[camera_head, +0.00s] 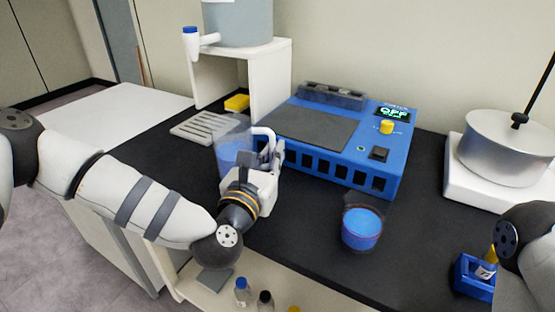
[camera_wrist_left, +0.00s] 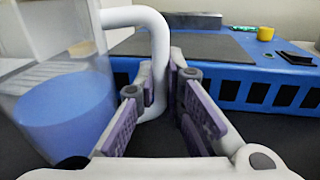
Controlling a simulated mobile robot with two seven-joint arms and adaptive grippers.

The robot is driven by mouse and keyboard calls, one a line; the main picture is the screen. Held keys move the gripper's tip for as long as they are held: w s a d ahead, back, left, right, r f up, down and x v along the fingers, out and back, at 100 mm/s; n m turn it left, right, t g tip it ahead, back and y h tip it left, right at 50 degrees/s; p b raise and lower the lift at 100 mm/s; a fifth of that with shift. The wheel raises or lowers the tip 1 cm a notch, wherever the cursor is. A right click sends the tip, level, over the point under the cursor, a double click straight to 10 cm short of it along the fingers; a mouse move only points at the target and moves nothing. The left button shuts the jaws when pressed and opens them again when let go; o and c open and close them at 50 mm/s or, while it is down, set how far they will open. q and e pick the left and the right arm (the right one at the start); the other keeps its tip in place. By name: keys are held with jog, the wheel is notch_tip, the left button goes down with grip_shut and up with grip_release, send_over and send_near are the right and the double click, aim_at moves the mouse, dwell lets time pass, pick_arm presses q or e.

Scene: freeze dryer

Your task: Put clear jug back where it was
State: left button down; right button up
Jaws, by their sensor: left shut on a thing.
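The clear jug (camera_head: 230,138) holds blue liquid and has a white handle. It is at the left-centre of the counter, in front of the white stand. My left gripper (camera_head: 266,158) is shut on the handle, at the jug's right side. In the left wrist view the jug (camera_wrist_left: 62,115) is at the left, and its handle (camera_wrist_left: 158,60) passes between the fingers (camera_wrist_left: 162,95). The jug looks roughly upright. Its base is partly hidden by my gripper, so I cannot tell whether it touches the counter. My right arm shows at the right edge; its gripper is out of view.
A blue machine (camera_head: 335,145) stands close right of the jug. A clear cup (camera_head: 362,226) of blue liquid is in front of it. A slatted grey tray (camera_head: 200,127), yellow sponge (camera_head: 237,103) and white stand (camera_head: 269,90) are behind. A pot (camera_head: 508,145) stands right.

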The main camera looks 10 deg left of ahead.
pick_arm(q)
notch_tip(320, 180, down, 3)
jog(key=shift+w+f+b, duration=0.1)
jog(key=shift+f+b, duration=0.1)
jog(key=shift+b, duration=0.1)
jog(key=shift+s+r, duration=0.25)
jog(key=shift+r, duration=0.15)
jog(key=shift+w+f, duration=0.1)
jog(key=shift+f, duration=0.1)
jog(key=c, duration=1.7)
grip_release()
pick_arm(e)
jog(key=shift+s+f, duration=0.65)
jog(key=shift+f, duration=0.05)
pick_arm(q)
jog(key=shift+r, duration=0.25)
jog(key=s, duration=0.4)
jog(key=s+a, duration=0.1)
jog(key=s, duration=0.3)
jog(key=s+a, duration=0.1)
jog(key=s, duration=0.3)
pick_arm(e)
jog(key=shift+w+r, duration=0.1)
jog(key=shift+r, duration=0.05)
pick_arm(q)
jog(key=shift+f, duration=0.1)
